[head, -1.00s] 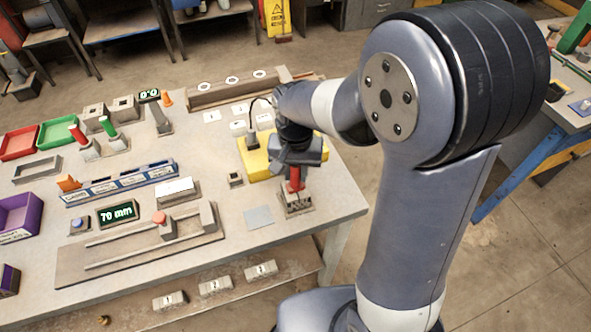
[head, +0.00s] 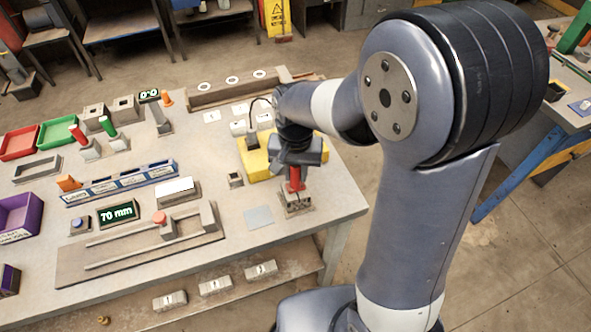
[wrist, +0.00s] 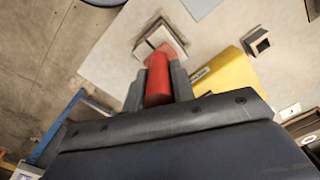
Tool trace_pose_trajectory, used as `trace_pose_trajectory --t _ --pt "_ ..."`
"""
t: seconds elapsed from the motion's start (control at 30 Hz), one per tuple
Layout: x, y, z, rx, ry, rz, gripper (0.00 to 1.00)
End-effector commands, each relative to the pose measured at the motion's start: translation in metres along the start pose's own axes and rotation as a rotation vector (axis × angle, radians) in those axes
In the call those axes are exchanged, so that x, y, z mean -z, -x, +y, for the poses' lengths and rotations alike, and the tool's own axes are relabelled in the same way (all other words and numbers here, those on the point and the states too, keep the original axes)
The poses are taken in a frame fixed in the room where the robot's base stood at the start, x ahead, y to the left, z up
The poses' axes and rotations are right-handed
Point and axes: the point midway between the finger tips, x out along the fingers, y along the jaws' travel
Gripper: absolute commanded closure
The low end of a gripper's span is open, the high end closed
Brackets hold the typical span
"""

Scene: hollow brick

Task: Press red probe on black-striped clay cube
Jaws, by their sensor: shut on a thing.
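My gripper (head: 296,167) is shut on the red probe (head: 295,185), which points down at the table's right front. The probe also shows between the jaws in the wrist view (wrist: 158,82). Its lower end is at a small pale clay cube (wrist: 160,37) in a grey holder (head: 298,210). The end overlaps the cube in both views; I cannot tell whether it touches or is slightly above. The cube's top is partly hidden by the probe, and black stripes on it are not clear.
A yellow block (head: 257,164) stands just behind my gripper. A small square hollow block (head: 235,180) and a flat grey plate (head: 259,217) lie to the left. A display reading 70 mm (head: 118,213) and a slide rig (head: 150,240) stand further left. The table edge is close on the right.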

Motion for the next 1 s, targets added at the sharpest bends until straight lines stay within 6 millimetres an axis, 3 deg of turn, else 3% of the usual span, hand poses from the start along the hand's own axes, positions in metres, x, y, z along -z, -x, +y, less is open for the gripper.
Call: trace_pose_trajectory --t 0.8,1.0 --pt "0.000 0.067 0.000 0.000 0.000 0.000 0.94" --pt "0.000 0.070 0.000 0.000 0.000 0.000 0.94"
